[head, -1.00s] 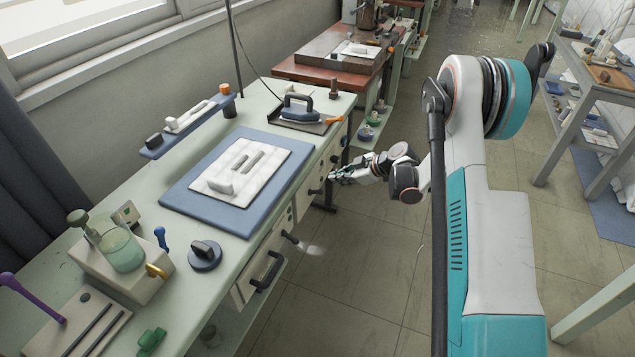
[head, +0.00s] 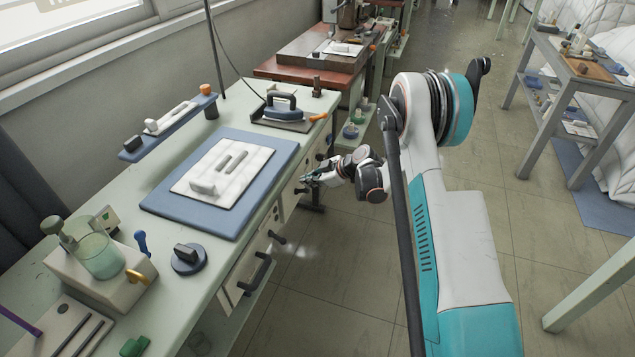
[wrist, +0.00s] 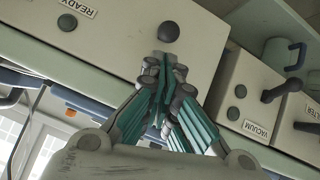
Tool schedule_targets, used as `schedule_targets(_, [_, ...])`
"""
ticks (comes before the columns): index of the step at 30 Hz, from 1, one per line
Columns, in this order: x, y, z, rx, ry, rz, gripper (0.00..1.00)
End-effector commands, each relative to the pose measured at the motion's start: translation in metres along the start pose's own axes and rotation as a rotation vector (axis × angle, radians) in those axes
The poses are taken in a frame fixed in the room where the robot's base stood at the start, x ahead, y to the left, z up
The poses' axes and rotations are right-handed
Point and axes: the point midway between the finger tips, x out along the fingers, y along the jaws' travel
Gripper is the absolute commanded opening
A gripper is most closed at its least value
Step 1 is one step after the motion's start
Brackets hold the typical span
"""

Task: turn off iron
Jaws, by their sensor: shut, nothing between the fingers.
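The iron (head: 281,106) is dark blue-grey and rests on a dark stand (head: 290,122) at the far end of the pale green bench. Its orange-tipped handle piece (head: 318,116) sticks out at the stand's right. My gripper (head: 308,180) is at the bench front, by the grey control panel (head: 290,196). In the wrist view my gripper (wrist: 165,75) is shut, its teal fingers together before a panel box with a round dark button (wrist: 168,31). A "READY" label shows upside down beside another round button (wrist: 67,22). Whether the fingertips touch the panel I cannot tell.
In the wrist view a box labelled "VACUUM" (wrist: 257,129) has a dark lever (wrist: 282,90). A blue mat with a white pad (head: 222,170) covers the bench middle.

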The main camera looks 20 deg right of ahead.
Motion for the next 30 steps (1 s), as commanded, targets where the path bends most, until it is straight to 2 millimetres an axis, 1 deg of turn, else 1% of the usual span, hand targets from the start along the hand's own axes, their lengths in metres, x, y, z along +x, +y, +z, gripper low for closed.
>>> schedule_targets(1, [0.009, -0.001, 0.002, -0.001, 0.0, 0.0, 0.0])
schedule_targets(3, [0.016, 0.0, 0.001, -0.002, 0.0, 0.0, 0.0])
schedule_targets(7, [0.023, 0.0, 0.0, -0.001, 0.0, 0.0, 0.0])
schedule_targets(20, [0.024, 0.0, 0.0, 0.0, 0.0, 0.0, 0.0])
schedule_targets(30, [0.023, -0.001, 0.004, 0.0, 0.0, 0.001, 0.0])
